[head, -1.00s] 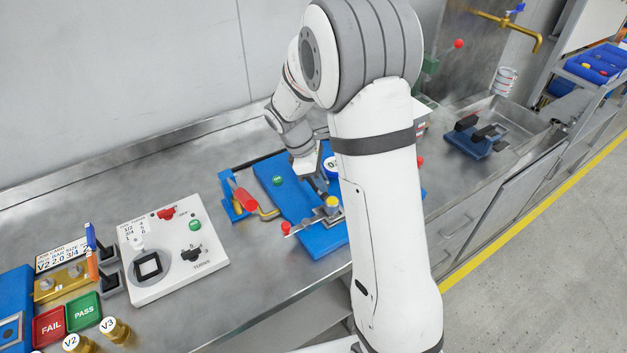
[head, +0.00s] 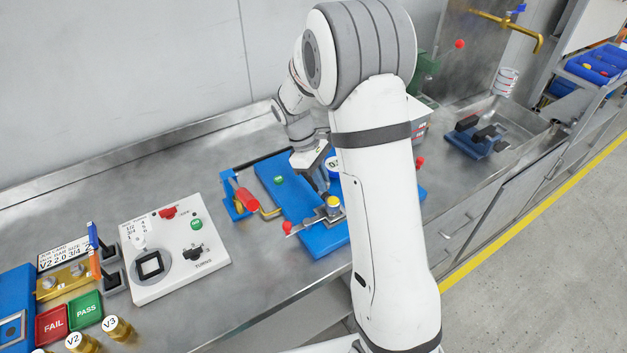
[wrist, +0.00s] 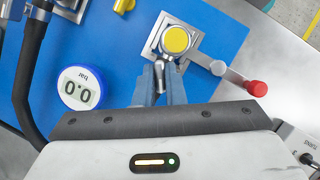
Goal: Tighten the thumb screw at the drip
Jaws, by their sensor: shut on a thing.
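My gripper (wrist: 160,72) is shut on a small metal piece (wrist: 160,78), apparently the thumb screw, beside a fitting with a round yellow cap (wrist: 177,40). The fingers hide most of the piece. In the head view my gripper (head: 324,186) reaches down to the blue plate (head: 318,242), just behind the yellow-capped fitting (head: 333,202). A lever with a red knob (wrist: 257,88) extends from the fitting. No drip can be made out.
A round gauge reading 0.0 (wrist: 79,88) and a black hose (wrist: 28,75) lie left of my gripper in the wrist view. A red-handled clamp (head: 247,199) stands at the plate's left. A white control panel (head: 172,250) is further left.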

